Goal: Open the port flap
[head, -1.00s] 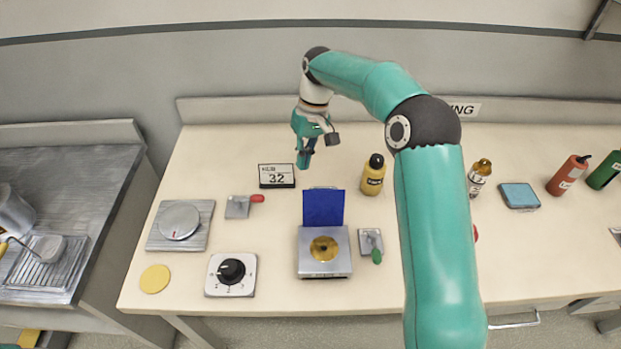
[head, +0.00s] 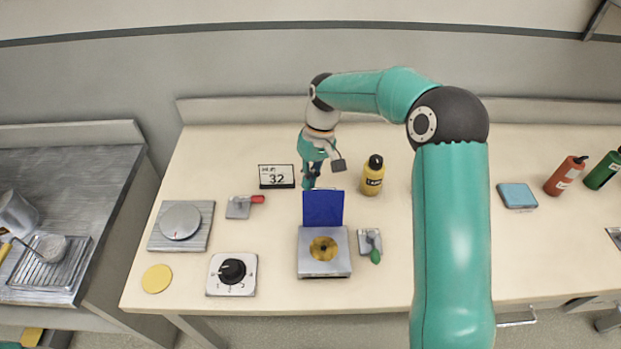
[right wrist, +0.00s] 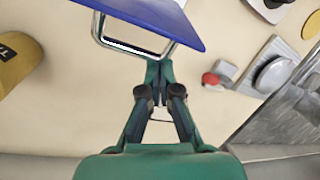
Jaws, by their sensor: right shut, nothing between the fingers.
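The blue port flap (head: 323,208) stands upright at the back edge of a metal box (head: 324,264). The box's round gold port (head: 323,248) is uncovered in front of it. My right gripper (head: 309,184) is shut and empty, just behind the flap's top left corner. In the right wrist view, the flap (right wrist: 150,18) crosses the top, with a bent metal wire loop (right wrist: 132,48) under it. The shut fingertips (right wrist: 159,68) are by this loop; I cannot tell whether they touch it. My left gripper is not in view.
A number display (head: 277,176) stands left of the gripper and a yellow bottle (head: 372,178) stands to the right. A red-handled lever (head: 240,206), a dial (head: 232,271) and a green-handled lever (head: 370,243) lie around the box. The table behind the gripper is clear.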

